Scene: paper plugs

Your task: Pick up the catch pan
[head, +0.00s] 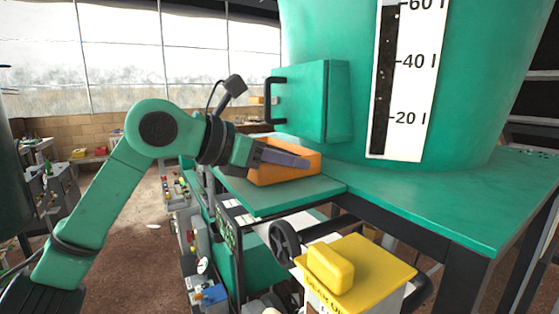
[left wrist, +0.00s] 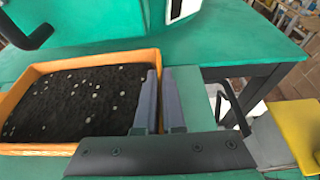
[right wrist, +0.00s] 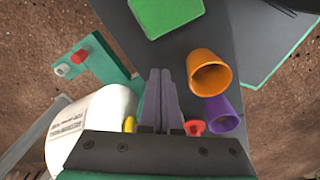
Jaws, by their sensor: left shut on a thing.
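The catch pan (head: 285,176) is an orange rectangular tray on the green shelf below the large green tank. In the left wrist view the catch pan (left wrist: 75,64) holds dark, soil-like material with pale specks. My left gripper (head: 292,159) is shut on the pan's near side wall. Its fingers (left wrist: 158,100) straddle that wall in the left wrist view, which hides part of the rim. I cannot tell whether the pan is lifted off the shelf. My right gripper (right wrist: 160,98) shows only in the right wrist view, with its fingers together and nothing between them.
A green box with a black handle (head: 318,100) juts from the tank behind the pan. A yellow block (head: 330,268) sits on a yellow-topped stand in front. An orange cup (right wrist: 209,72), a purple cup (right wrist: 224,114) and a white cylinder (right wrist: 98,122) lie below my right gripper.

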